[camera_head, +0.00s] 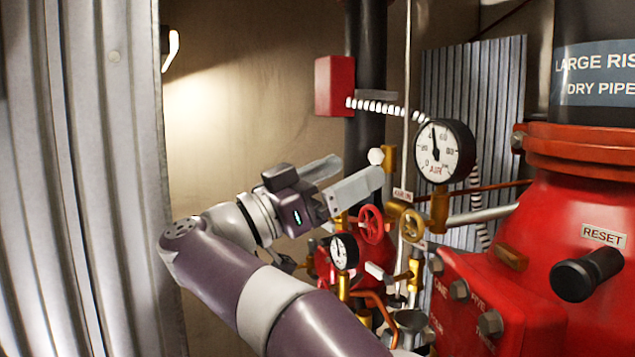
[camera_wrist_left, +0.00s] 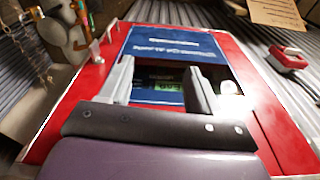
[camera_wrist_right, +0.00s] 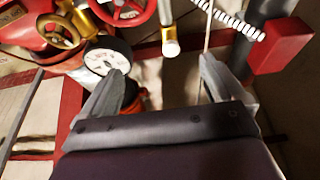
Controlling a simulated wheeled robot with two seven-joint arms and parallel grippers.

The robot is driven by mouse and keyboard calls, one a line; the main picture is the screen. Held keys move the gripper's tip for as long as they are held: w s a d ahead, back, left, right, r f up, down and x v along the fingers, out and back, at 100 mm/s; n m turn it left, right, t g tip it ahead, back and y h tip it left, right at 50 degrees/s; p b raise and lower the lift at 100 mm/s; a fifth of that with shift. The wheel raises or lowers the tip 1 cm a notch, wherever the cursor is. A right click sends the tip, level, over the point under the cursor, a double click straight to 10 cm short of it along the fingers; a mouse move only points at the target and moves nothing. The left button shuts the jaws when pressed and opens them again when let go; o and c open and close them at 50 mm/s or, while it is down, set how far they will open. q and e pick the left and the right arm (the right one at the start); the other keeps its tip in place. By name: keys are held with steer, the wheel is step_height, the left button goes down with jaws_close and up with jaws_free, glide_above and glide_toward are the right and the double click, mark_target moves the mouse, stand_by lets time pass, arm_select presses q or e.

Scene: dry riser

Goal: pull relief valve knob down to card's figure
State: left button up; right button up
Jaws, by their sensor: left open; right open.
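A small pale round knob (camera_head: 376,156) on a brass fitting (camera_head: 389,158) is likely the relief valve knob. It seems to show in the right wrist view as a pale-ended brass piece (camera_wrist_right: 170,48). My right gripper (camera_head: 362,166) is open, its fingertips close to this knob; in the right wrist view (camera_wrist_right: 161,68) the knob lies between and beyond them. Contact cannot be told. The AIR gauge (camera_head: 445,151) has its needle pointing nearly straight up. My left gripper (camera_wrist_left: 158,75) is open above a red-framed panel. A tan card (camera_wrist_left: 275,12) has unreadable writing.
Red handwheel (camera_head: 371,224), brass handwheel (camera_head: 411,225) and small gauge (camera_head: 344,251) sit below my right gripper. The big red valve body (camera_head: 580,210) with its black RESET knob (camera_head: 587,274) stands at right. A red box (camera_head: 336,86) is behind. Open space lies left of the gripper.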

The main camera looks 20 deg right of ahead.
mark_target(372, 159)
steer(key=w+d, duration=0.1)
steer(key=d, duration=0.1)
steer(key=w+d+r, duration=0.1)
steer(key=d, duration=0.1)
steer(key=w+d, duration=0.1)
steer(key=shift+d+r+p, duration=0.25)
steer(key=shift+d+p, duration=0.15)
steer(key=shift+s+d+r, duration=0.15)
steer(key=shift+s+d, duration=0.1)
steer(key=shift+s, duration=0.05)
steer(key=shift+s+d+r, duration=0.15)
steer(key=shift+s+r, duration=0.05)
steer(key=shift+s, duration=0.3)
steer(key=shift+w+f, duration=0.1)
steer(key=shift+w, duration=0.45)
steer(key=c, duration=1.5)
arm_select(q)
steer(key=shift+w+r, duration=0.25)
steer(key=shift+w, duration=0.25)
arm_select(e)
steer(key=shift+s, duration=0.2)
jaws_close()
